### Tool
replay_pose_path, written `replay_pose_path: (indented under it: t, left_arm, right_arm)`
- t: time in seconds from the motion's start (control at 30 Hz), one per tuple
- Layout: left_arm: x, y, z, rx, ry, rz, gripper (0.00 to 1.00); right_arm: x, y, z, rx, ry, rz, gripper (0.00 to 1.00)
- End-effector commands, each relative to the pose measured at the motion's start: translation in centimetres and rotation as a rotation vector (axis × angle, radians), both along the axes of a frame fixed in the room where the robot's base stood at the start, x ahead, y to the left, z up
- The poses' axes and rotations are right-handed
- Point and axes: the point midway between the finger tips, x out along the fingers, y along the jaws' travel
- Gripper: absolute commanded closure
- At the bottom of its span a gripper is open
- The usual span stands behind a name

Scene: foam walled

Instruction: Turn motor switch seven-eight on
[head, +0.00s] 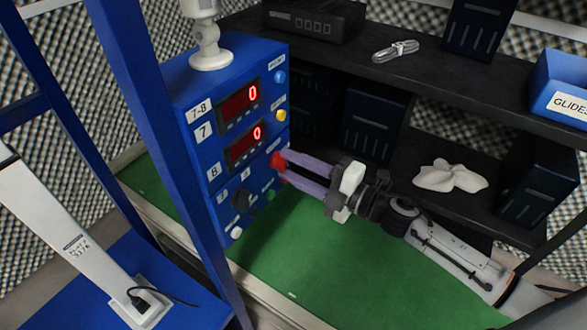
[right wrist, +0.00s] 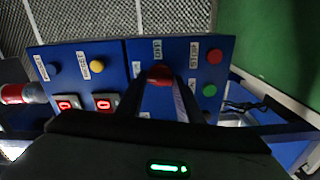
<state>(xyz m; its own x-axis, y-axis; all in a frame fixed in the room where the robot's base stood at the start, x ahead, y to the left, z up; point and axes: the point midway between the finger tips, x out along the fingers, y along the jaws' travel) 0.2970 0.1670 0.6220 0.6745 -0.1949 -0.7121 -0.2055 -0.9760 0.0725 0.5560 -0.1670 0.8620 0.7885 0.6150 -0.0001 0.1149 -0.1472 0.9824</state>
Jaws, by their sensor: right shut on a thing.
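The blue control panel (head: 215,155) stands on the green surface, labelled 7-8, 7 and 8, with two displays (head: 239,102) each reading a red 0. A red switch (head: 276,161) sits on its right part; it also shows in the right wrist view (right wrist: 160,75). My right gripper (head: 281,165) is shut on this red switch, with its purple fingers reaching in from the right. The fingers partly cover the switch, so its turned position is hard to tell. My left gripper is not in view.
A black knob (head: 241,198) and a green button (head: 270,195) sit below the red switch. A blue post (head: 150,130) stands in front at the left. Dark shelves (head: 390,80) with boxes stand behind my right arm. The green surface (head: 310,245) is clear below the arm.

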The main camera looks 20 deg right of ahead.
Motion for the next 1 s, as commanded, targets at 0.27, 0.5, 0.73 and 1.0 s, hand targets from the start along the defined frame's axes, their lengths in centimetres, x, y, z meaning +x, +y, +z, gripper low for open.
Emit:
replay_pose_path:
  t: [0.27,0.5,0.73,1.0]
  left_arm:
    - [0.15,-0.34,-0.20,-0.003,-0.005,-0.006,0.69]
    - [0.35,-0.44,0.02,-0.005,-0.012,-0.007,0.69]
    - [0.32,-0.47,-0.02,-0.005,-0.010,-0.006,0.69]
    - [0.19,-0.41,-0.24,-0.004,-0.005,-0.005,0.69]
  right_arm:
    - [-0.04,0.01,-0.12,-0.114,-0.088,0.001,0.90]
    - [-0.03,0.01,-0.09,-0.156,-0.121,0.001,0.90]
    - [-0.04,0.00,-0.07,-0.164,-0.125,0.000,0.90]
    - [-0.04,0.00,-0.07,-0.164,-0.125,0.000,0.59]
